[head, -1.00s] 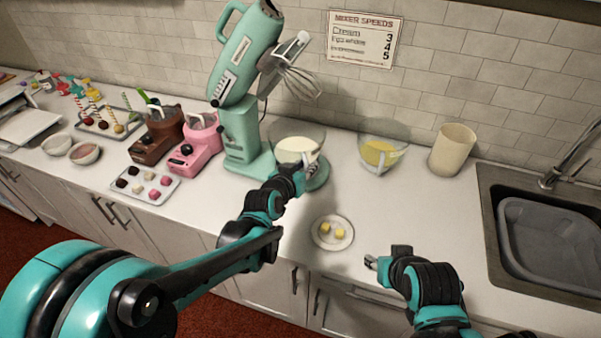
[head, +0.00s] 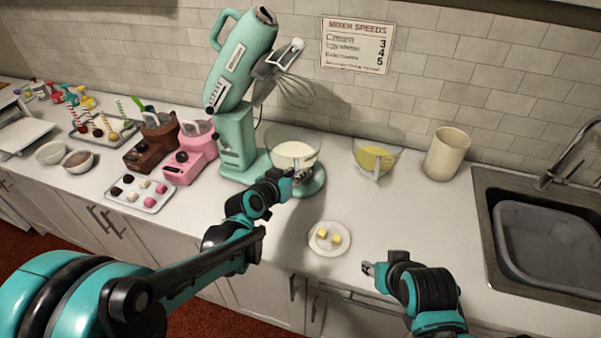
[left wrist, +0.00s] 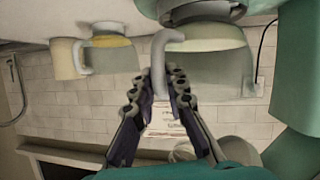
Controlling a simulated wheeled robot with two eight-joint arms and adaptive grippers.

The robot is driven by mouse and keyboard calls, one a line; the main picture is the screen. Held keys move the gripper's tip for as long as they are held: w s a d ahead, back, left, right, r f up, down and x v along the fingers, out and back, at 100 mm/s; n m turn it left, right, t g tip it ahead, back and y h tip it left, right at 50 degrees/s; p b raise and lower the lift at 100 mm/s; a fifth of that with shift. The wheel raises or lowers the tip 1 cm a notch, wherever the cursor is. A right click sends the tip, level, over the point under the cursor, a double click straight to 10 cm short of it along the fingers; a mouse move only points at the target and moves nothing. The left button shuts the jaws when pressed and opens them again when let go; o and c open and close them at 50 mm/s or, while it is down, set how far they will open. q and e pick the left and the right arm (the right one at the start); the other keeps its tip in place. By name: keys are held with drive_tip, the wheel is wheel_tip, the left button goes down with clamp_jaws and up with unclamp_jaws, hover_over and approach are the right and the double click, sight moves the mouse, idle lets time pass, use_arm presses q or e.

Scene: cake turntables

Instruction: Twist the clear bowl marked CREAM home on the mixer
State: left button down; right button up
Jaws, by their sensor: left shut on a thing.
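The clear bowl with white cream (head: 293,138) stands upright on the round base of the mint-green mixer (head: 238,150), under the tilted-up head and whisk. No marking on the bowl is legible. My left gripper (head: 298,178) is at the bowl's front side. In the left wrist view the bowl (left wrist: 215,72) hangs upside down in the picture, and its pale handle (left wrist: 160,60) is between the two fingers of my left gripper (left wrist: 160,85), which is shut on it. My right gripper (head: 368,268) is over the counter's front edge, apart from everything; its jaws are too small to read.
A second clear bowl with yellow contents (head: 377,157) and a cream jug (head: 447,154) stand to the right. A small plate (head: 329,248) with yellow cubes lies in front. The sink (head: 482,190) is far right. Pink (head: 190,158) and brown (head: 150,152) small machines stand left.

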use_arm(q)
drive_tip(key=shift+a+r, duration=0.1)
idle(0.3)
drive_tip(key=shift+a+m+g+h, duration=0.5)
drive_tip(key=shift+a+m+h, duration=0.3)
drive_tip(key=shift+m, duration=0.1)
drive_tip(key=shift+a, duration=0.1)
drive_tip(key=shift+a+m+g+h+b, duration=0.3)
drive_tip(key=shift+a+m+g+h, duration=0.2)
drive_tip(key=shift+a+m+h, duration=0.15)
drive_tip(key=shift+w+a+m+g+h, duration=0.15)
drive_tip(key=shift+a+m+g+h, duration=0.45)
drive_tip(key=shift+a+m, duration=0.2)
